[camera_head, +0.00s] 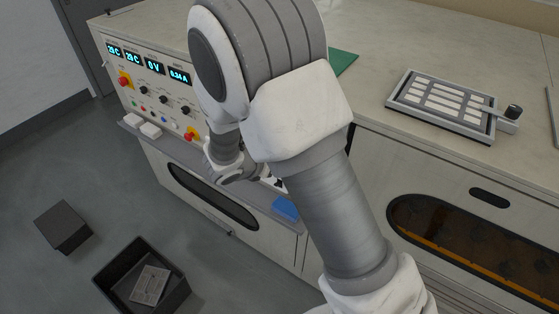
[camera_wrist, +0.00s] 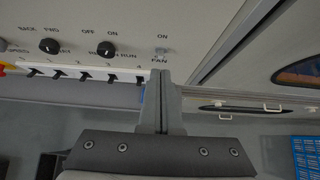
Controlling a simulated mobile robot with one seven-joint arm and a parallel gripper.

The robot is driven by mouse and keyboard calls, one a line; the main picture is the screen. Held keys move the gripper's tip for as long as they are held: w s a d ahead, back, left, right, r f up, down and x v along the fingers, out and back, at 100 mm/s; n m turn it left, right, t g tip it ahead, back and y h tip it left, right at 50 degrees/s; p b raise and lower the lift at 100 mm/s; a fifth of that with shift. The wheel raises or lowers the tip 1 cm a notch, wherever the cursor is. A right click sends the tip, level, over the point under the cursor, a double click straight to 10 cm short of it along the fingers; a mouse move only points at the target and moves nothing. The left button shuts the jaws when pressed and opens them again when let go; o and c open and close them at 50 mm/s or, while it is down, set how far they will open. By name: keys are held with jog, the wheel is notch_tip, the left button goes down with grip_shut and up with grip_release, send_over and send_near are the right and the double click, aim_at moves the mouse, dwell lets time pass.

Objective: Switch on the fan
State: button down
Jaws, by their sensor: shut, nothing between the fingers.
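The fan switch (camera_wrist: 162,53) is a small pale lever on the control panel in the wrist view, with "ON" printed above it and "FAN" below. My gripper (camera_wrist: 160,73) is shut and empty. Its fingertips lie just below the switch in the picture, close to the "FAN" label; whether they touch the panel or lever I cannot tell. The lever's exact position is too small to read. In the head view, the control panel (camera_head: 145,82) is at the left, and my arm hides its right part, the fan switch and my fingertips.
Two black knobs (camera_wrist: 105,48) and a row of dark hooks or levers (camera_wrist: 85,75) sit left of the switch. A ledge (camera_head: 165,143) below the panel holds white blocks and a blue block (camera_head: 285,208). A black bin (camera_head: 178,296) stands on the floor.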

jog(key=shift+p+v, duration=0.5)
jog(key=shift+v, duration=0.75)
jog(key=shift+w, duration=0.1)
jog(key=s+d+r+m+g, duration=0.4)
jog(key=s+d+r+m, duration=0.6)
jog(key=d+r+m, duration=0.45)
jog(key=s+r+m+y, duration=0.3)
jog(key=s+r+m, duration=0.1)
jog(key=s+m, duration=0.3)
jog(key=s+a+r+m+t+y, duration=0.1)
jog(key=s+r+m+y, duration=0.2)
jog(key=s+m, duration=0.4)
jog(key=shift+s+r+t, duration=0.3)
jog(key=shift+s+r, duration=0.15)
jog(key=shift+r, duration=0.15)
